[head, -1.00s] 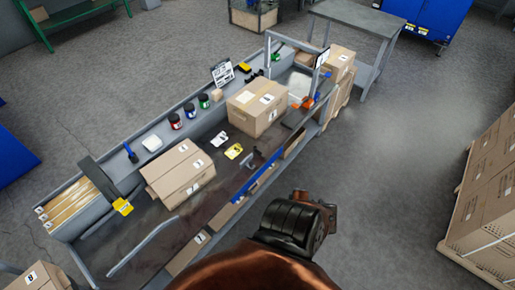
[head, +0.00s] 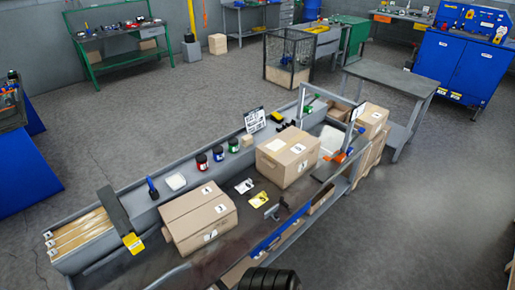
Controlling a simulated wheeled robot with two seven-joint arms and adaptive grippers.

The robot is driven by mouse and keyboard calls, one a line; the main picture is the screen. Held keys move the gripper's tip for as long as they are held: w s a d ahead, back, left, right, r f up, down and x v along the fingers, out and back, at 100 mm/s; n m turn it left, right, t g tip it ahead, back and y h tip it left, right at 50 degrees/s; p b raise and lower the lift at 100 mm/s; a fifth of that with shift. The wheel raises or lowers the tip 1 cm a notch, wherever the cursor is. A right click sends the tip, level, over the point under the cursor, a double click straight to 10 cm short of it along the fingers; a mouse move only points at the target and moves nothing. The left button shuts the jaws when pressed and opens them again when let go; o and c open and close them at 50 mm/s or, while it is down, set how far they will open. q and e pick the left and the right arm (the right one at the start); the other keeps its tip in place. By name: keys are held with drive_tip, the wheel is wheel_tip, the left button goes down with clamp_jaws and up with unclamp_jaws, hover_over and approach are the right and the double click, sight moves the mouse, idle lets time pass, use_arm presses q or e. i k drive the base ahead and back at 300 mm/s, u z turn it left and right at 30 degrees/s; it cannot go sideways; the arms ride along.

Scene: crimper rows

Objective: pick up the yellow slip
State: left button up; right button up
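The yellow slip (head: 260,199) lies flat on the dark top of the long packing bench (head: 225,245). It is in the gap between two cardboard boxes, with a white slip (head: 244,186) just beyond it to the left. A dark rounded part of my arm shows at the bottom edge, below the bench. Neither of my grippers is in view, so their fingers are hidden.
A closed box (head: 198,218) stands left of the slip and another box (head: 288,157) stands right. A grey metal bracket (head: 272,211) is close on the near side. Small jars (head: 218,153) line the back ledge. A yellow tag (head: 133,243) hangs at the left end.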

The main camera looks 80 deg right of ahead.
sight(260, 198)
drive_tip(key=u, duration=0.2)
drive_tip(key=i, duration=0.6)
drive_tip(key=z, duration=3.5)
